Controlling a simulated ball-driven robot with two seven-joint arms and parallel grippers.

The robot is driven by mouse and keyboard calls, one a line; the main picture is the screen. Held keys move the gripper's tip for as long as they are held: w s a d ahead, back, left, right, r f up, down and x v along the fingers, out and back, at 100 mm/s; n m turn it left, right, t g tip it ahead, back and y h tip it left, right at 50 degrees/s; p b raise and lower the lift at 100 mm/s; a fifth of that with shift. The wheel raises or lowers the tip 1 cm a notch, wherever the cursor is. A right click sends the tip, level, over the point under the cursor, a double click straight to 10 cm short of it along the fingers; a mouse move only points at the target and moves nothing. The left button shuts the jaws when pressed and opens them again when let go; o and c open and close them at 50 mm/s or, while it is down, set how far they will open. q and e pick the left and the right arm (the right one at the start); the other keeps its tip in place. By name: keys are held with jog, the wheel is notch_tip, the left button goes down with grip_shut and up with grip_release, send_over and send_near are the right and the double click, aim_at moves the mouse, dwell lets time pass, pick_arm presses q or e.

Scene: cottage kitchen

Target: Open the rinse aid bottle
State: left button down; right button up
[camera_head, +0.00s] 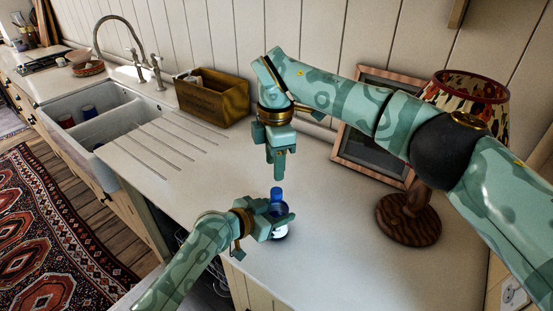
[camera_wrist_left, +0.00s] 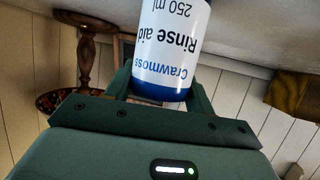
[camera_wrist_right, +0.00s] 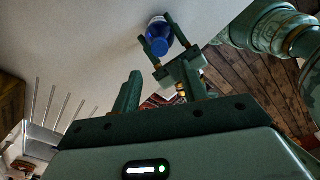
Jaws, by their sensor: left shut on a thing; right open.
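The rinse aid bottle (camera_head: 279,211) stands on the pale counter in the head view. It has a white label and a blue cap (camera_head: 277,193). My left gripper (camera_head: 280,228) is shut on the bottle's body. In the left wrist view the bottle (camera_wrist_left: 172,45) shows its "Crawmoss Rinse aid 250 ml" label upside down between the fingers. My right gripper (camera_head: 279,172) points down just above the cap, open and empty. In the right wrist view the blue cap (camera_wrist_right: 157,40) appears beyond my right fingers, with the left gripper around the bottle.
A wooden box (camera_head: 212,98) stands at the back near the sink (camera_head: 84,115). A lamp with a round wooden base (camera_head: 409,221) and a framed picture (camera_head: 362,150) stand to the right. The counter (camera_head: 330,265) is clear around the bottle, and its front edge is close.

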aim_at(277, 191)
jog(key=m, duration=0.5)
jog(key=shift+d+r+m, duration=0.1)
jog(key=shift+m, duration=0.3)
jog(key=m, duration=0.4)
jog(key=shift+d, duration=0.1)
jog(key=shift+f+m, duration=0.25)
jog(key=shift+m, duration=0.25)
notch_tip(277, 191, down, 8)
jog(key=shift+r, duration=0.25)
